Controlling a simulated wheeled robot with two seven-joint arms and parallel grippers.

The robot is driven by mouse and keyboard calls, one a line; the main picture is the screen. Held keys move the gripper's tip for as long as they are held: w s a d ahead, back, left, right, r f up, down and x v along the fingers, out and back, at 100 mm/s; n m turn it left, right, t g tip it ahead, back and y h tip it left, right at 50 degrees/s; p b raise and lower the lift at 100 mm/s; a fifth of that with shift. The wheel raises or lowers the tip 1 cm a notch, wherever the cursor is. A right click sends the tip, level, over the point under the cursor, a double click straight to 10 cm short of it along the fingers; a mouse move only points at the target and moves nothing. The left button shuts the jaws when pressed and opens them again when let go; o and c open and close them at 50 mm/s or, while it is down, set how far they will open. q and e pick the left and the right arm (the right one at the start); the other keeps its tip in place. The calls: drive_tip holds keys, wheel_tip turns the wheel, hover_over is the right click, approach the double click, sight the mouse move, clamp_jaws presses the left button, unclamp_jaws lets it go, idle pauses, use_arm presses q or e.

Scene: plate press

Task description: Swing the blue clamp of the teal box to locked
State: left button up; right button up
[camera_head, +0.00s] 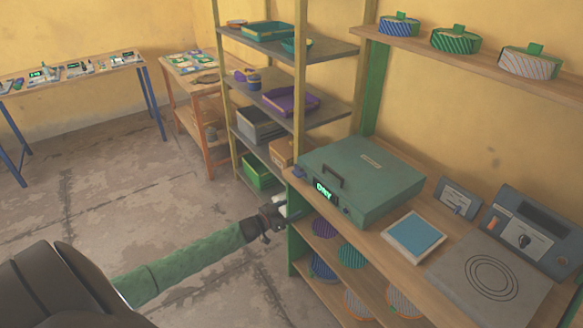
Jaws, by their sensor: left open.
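The teal box (375,178) sits shut on the wooden bench, with a dark handle (333,176) and a lit green display (324,190) on its front. Small dark bluish fittings show at the front, near the left corner and right of the display. They are too small to tell which is the blue clamp or how it is turned. My left gripper (279,207) is open, just left of the box's front and lower than its lid, near the bench's left end. It appears apart from the box. My right gripper is not in view.
A blue-topped pad (415,236), a grey plate with rings (490,279) and control panels (527,230) stand right of the box. Round patterned items fill the shelf below. A wooden shelf post (300,80) rises behind the box's left side. The floor at left is clear.

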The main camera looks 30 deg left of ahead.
use_arm(q)
drive_tip(key=m+h+p, duration=0.1)
drive_tip(key=h+p, duration=0.1)
approach(295, 174)
drive_tip(key=w+f, duration=0.1)
drive_tip(key=shift+m+t, duration=0.3)
drive_tip(key=x, duration=0.2)
drive_tip(key=p+x, duration=0.1)
drive_tip(key=x, duration=0.1)
drive_tip(key=p+x, duration=0.1)
drive_tip(key=x, duration=0.1)
drive_tip(key=shift+w+d+r, duration=0.15)
drive_tip(key=shift+w+r, duration=0.15)
drive_tip(key=shift+w+d+f+p, duration=0.15)
drive_tip(key=shift+w+d+p, duration=0.1)
drive_tip(key=shift+w+p, duration=0.25)
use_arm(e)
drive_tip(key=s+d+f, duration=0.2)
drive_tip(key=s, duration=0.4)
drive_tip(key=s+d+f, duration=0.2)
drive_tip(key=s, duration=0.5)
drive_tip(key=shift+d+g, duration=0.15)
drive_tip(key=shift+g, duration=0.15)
use_arm(q)
drive_tip(key=c, duration=1)
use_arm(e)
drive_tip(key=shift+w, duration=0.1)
